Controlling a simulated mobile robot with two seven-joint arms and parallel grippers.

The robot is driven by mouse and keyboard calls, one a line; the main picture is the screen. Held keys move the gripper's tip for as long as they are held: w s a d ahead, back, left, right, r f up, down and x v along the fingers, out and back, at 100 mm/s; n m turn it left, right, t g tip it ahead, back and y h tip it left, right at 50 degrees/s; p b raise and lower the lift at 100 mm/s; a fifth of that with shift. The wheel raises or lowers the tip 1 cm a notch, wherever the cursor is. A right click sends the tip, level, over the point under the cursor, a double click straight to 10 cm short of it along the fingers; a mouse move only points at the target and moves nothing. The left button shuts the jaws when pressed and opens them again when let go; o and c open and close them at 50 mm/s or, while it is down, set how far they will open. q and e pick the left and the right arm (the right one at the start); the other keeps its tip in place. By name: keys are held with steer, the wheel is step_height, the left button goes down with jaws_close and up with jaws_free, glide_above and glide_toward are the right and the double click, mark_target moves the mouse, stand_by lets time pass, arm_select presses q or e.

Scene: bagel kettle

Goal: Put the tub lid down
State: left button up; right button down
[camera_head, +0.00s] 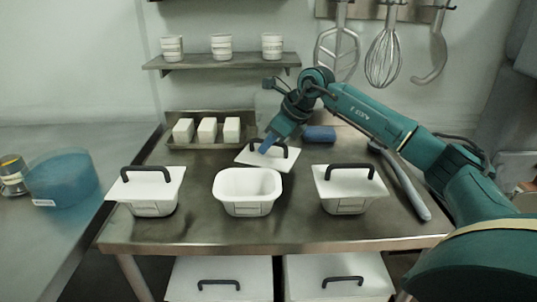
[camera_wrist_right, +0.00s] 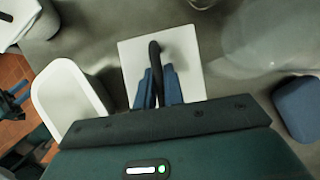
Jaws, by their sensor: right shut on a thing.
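The tub lid (camera_head: 282,162) is a white square plate with a black arched handle. It is behind the open middle tub (camera_head: 248,190), low over the steel table or resting on it; I cannot tell which. My right gripper (camera_head: 268,146) is shut on the lid's handle. In the right wrist view the two blue fingers of the right gripper (camera_wrist_right: 157,88) close around the black handle, with the white lid (camera_wrist_right: 188,48) beyond. The open white tub (camera_wrist_right: 62,95) shows at the left there. My left gripper is not in view.
Lidded tubs stand left (camera_head: 150,202) and right (camera_head: 345,203) of the open tub. A tray (camera_head: 180,146) with white blocks is behind. A blue object (camera_head: 319,133) lies behind the lid, and a long grey-blue tool (camera_head: 405,182) lies at the right. Bare table (camera_head: 195,232) shows in front.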

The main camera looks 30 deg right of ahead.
mark_target(269, 154)
steer(key=shift+f, duration=1.75)
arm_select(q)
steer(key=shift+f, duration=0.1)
arm_select(e)
steer(key=shift+f, duration=0.2)
steer(key=c, duration=1.5)
jaws_free()
steer(key=shift+r, duration=0.1)
steer(key=shift+d+r, duration=0.1)
steer(key=shift+r, duration=0.15)
steer(key=v, duration=1.1)
steer(key=shift+s+d+r, duration=0.15)
steer(key=shift+s+r, duration=0.1)
steer(key=shift+r, duration=0.05)
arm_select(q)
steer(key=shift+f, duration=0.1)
